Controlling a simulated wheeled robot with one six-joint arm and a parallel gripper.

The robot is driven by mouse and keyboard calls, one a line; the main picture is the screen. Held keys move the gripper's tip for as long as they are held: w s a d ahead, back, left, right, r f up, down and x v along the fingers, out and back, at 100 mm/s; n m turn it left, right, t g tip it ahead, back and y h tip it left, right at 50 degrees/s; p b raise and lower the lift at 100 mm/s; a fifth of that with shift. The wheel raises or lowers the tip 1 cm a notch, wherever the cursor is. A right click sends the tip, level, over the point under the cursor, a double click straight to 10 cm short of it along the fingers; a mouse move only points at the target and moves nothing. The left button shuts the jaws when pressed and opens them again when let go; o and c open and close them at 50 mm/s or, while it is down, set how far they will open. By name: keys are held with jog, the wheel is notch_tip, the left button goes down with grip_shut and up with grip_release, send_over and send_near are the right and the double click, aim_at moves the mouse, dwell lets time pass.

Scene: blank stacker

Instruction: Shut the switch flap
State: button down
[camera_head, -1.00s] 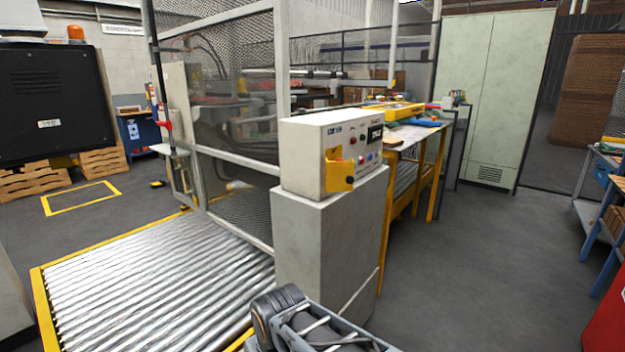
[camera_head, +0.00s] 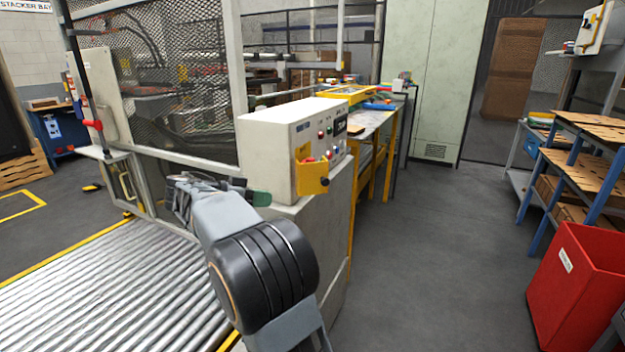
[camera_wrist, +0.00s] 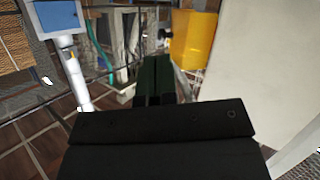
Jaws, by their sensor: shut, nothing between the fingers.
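The yellow switch flap (camera_head: 310,180) is on the front of the pale control box (camera_head: 283,150). It hangs low and folded outward with a black knob at its corner, and red shows in the opening above it. My gripper (camera_head: 260,198) is shut and empty, its dark green fingers just left of the box's lower left side in the head view. Its fingers also show in the wrist view (camera_wrist: 154,78). There, a yellow part (camera_wrist: 195,40), apparently the flap, is ahead and to the right, apart from the fingertips. Exact depth between them is unclear.
The box stands on a grey pedestal (camera_head: 335,230). A roller conveyor (camera_head: 100,290) and mesh fence (camera_head: 180,80) lie to the left. A worktable with yellow legs (camera_head: 375,125) stands behind. A red bin (camera_head: 575,285) and shelves (camera_head: 590,150) are at right; floor between is clear.

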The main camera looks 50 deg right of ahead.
notch_tip(320, 180, up, 2)
jog(key=w+d+m+g+h, duration=0.1)
jog(key=m, duration=0.2)
jog(key=p, duration=0.2)
send_near(321, 183)
jog(key=x, duration=0.7)
jog(key=shift+r, duration=0.1)
jog(key=shift+s+d, duration=0.1)
jog(key=shift+d, duration=0.1)
jog(key=shift+f+h+b, duration=0.2)
jog(key=shift+h+b, duration=0.1)
jog(key=shift+b, duration=0.25)
